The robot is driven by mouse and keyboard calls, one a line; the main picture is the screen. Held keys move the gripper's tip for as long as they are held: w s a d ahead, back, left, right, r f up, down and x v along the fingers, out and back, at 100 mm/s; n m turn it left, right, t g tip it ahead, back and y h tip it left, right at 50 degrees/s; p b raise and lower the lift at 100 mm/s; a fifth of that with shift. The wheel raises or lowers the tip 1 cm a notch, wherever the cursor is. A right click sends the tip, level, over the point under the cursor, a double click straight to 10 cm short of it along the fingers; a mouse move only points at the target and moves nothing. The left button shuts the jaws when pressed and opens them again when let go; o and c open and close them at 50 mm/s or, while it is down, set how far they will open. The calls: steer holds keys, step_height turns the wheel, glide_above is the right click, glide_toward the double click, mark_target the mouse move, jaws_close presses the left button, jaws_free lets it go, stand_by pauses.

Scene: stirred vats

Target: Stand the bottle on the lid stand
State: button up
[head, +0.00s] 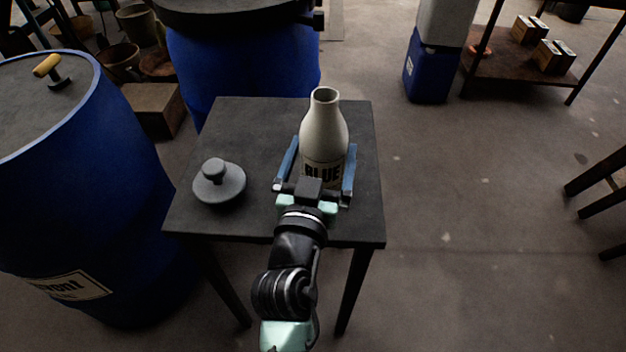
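A pale bottle (323,132) with dark "BLUE" lettering is upright over the small dark table (245,125), which seems to be the lid stand. My gripper (325,143) reaches in from the front, with one blue finger on each side of the bottle. The fingers are wide apart, and a gap shows between the left finger and the bottle. The bottle's base is hidden behind my gripper, so its contact with the table top cannot be seen. A grey lid with a round knob (219,185) lies on the table's left part.
A blue vat (80,190) with a yellow-handled lid stands close at the left. Another blue vat (240,65) stands behind the table. A blue container (427,75) and a low shelf with boxes (505,70) are at the back right.

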steer(key=s, duration=0.3)
steer(key=s+a, duration=0.1)
steer(key=s, duration=0.6)
steer(key=shift+a+f+b, duration=0.1)
steer(key=shift+a+b, duration=0.2)
steer(key=shift+b, duration=0.05)
steer(key=shift+s+a, duration=0.1)
steer(key=shift+s, duration=0.55)
steer(key=w+d+r+t, duration=0.1)
steer(key=w+r+t, duration=0.15)
steer(key=r, duration=0.95)
steer(key=w+d+r+t, duration=0.1)
steer(key=d+r+t, duration=0.15)
steer(key=r, duration=1.05)
steer(key=s+r+n+t+y, duration=0.1)
steer(key=s+r+t, duration=0.1)
steer(key=r, duration=0.6)
steer(key=s+r+t+y, duration=0.1)
steer(key=s+r+t, duration=0.1)
steer(key=s+r, duration=0.3)
step_height(320, 180, up, 4)
steer(key=shift+a+r+n+t+y, duration=0.1)
steer(key=shift+a+n+t+y, duration=0.2)
steer(key=shift+a+n+y, duration=0.15)
